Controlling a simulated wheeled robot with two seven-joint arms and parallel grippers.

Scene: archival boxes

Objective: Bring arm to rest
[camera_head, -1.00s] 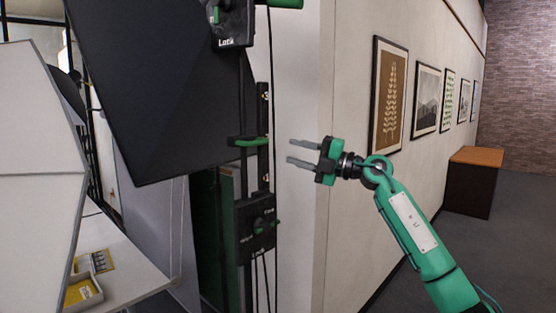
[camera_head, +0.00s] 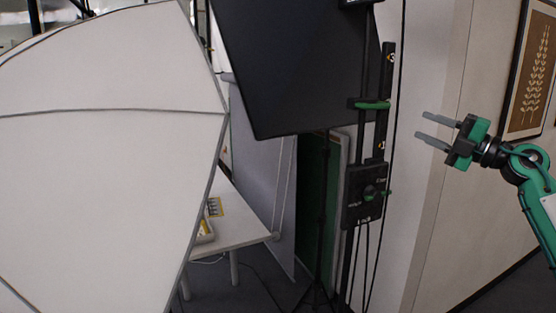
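My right gripper (camera_head: 430,127) shows at the right of the head view, on a green and black arm coming in from the right edge. Its two grey fingers are apart and point left, with nothing between them. The gripper is in front of a pale wall (camera_head: 455,220), apart from the black stand to its left. My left gripper and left arm are not in view.
A large white umbrella-like panel (camera_head: 110,180) fills the left. A black softbox (camera_head: 290,70) hangs beside a black stand with a control box (camera_head: 365,195). A white table (camera_head: 240,220) stands behind. A framed picture (camera_head: 530,80) hangs at right.

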